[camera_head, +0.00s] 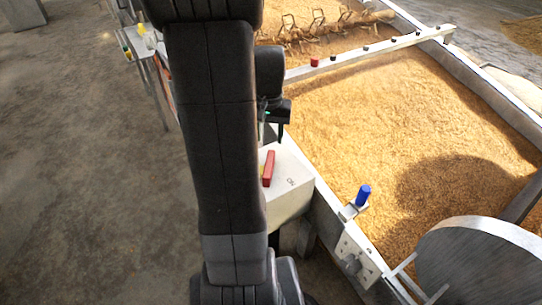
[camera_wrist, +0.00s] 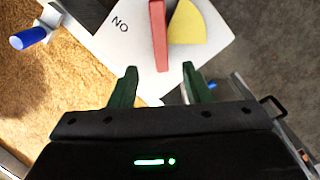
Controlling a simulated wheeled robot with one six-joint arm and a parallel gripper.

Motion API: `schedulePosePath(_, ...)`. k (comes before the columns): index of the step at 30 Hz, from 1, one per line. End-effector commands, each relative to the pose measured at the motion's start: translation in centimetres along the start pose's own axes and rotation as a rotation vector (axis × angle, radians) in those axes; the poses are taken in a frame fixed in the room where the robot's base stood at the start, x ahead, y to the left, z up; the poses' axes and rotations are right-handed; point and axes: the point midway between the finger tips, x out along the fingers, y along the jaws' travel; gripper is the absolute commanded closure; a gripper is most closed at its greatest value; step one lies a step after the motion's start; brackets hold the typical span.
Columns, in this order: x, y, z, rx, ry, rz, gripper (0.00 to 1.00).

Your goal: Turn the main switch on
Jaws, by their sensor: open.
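The main switch is a red bar handle (camera_head: 268,168) on top of a white box (camera_head: 296,199). The wrist view shows the handle (camera_wrist: 158,36) beside a yellow plate (camera_wrist: 186,24). The "ON" mark on the box (camera_wrist: 120,25) reads upside down there and lies to the handle's left; the handle does not point at it. My gripper (camera_wrist: 157,82) is open and empty, its two green fingers apart, with the handle beyond the gap between them. In the head view my arm hides most of my gripper and part of the box.
A grain bed (camera_head: 370,120) in a metal-walled trough lies right of the box. A blue-handled part (camera_head: 362,195) stands on its edge, near a large grey disc (camera_head: 480,262). A crossbar (camera_head: 350,55) spans the trough. Bare floor (camera_head: 80,180) is free at left.

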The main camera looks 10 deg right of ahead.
Motion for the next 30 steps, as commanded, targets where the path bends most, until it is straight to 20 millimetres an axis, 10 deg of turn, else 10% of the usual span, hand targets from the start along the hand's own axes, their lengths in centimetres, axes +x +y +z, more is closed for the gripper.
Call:
schedulePosePath(15,9.9,0.0,0.1,-0.001,-0.003,0.001,0.56)
schedulePosePath(30,10.9,0.0,0.1,-0.001,0.000,0.000,0.66)
